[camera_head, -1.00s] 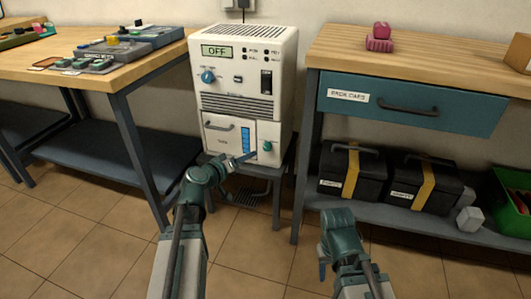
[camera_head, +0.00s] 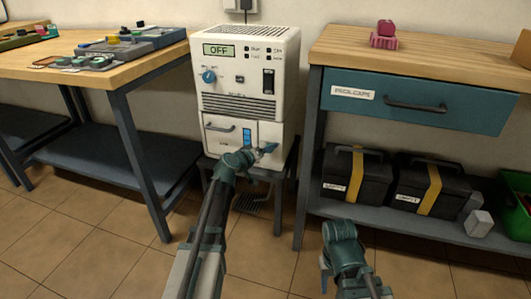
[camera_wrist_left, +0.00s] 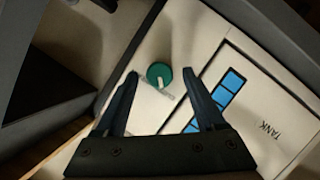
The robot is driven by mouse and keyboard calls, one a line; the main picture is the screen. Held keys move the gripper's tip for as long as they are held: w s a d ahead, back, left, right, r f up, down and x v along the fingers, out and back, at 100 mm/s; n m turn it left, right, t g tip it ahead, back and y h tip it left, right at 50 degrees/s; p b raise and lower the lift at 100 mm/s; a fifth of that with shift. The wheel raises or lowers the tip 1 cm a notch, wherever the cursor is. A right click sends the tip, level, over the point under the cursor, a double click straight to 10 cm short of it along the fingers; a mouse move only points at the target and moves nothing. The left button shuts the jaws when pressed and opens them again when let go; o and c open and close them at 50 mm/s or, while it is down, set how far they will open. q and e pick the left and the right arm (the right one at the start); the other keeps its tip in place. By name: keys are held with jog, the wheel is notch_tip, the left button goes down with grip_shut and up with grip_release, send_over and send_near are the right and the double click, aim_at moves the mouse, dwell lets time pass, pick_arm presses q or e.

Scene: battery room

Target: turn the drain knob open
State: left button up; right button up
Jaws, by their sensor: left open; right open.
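The green drain knob (camera_wrist_left: 160,75) is round with a pale pointer mark and sits on the lower front of the white machine (camera_head: 220,137). In the left wrist view it lies between the two fingertips of my left gripper (camera_wrist_left: 160,80), with a gap on each side. That gripper is open and faces the panel; in the head view its fingers largely cover the knob. My right gripper (camera_head: 324,272) is open, low in front of the right bench, holding nothing that I can see.
The machine's display (camera_head: 219,51) reads OFF. A blue level strip (camera_wrist_left: 228,87) marked TANK is beside the knob. A left workbench (camera_head: 130,82) and a right bench with a blue drawer (camera_head: 455,108) flank the machine. Black cases (camera_head: 340,192) stand on the right shelf.

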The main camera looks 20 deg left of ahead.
pick_arm(q)
jog(key=shift+c, duration=0.4)
grip_shut()
jog(key=shift+d, duration=0.1)
jog(key=shift+d+f+m+t+y+b, duration=0.1)
jog(key=shift+d+m+y+b, duration=0.15)
jog(key=shift+m+y, duration=1.45)
jog(key=shift+d+f+m+t+y+b, duration=0.15)
jog(key=shift+m+y, duration=0.9)
jog(key=shift+m, duration=1.3)
jog(key=shift+d+r+m+t+y+b, duration=0.1)
jog(key=shift+d+m+y+b, duration=0.2)
jog(key=shift+m+y, duration=1.4)
jog(key=shift+m+h, duration=0.35)
jog(key=shift+m, duration=0.1)
